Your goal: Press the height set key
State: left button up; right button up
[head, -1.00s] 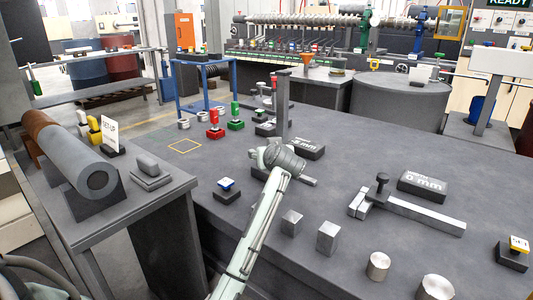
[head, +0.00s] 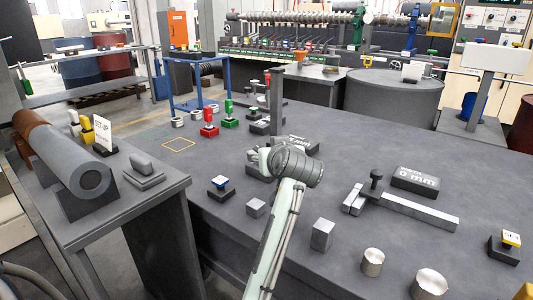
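Two push keys stand on the dark bench in black housings. One with a blue and white top (head: 219,183) is left of my arm; its lettering is too small to read. One with a yellow and white top (head: 511,239) is at the right edge and seems lettered SET. Neither can be surely told as the height key. My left arm comes in from the bottom, and its wrist (head: 293,165) is right of the blue key, apart from it. Its gripper (head: 256,160) is mostly hidden by the wrist, fingers unclear. My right gripper is not in view.
An upright grey column (head: 275,100) stands behind my wrist, beside a dark mm readout (head: 303,145). A caliper-like bar (head: 405,208) and 0 mm readout (head: 415,180) lie right. Metal blocks (head: 321,234) and cylinders (head: 372,262) line the front. A red key (head: 209,129) stands farther back.

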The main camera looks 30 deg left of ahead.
aim_at(220, 181)
jog(key=k+l, duration=0.35)
jog(key=l, duration=0.15)
jog(key=k+l, duration=0.35)
jog(key=l, duration=0.2)
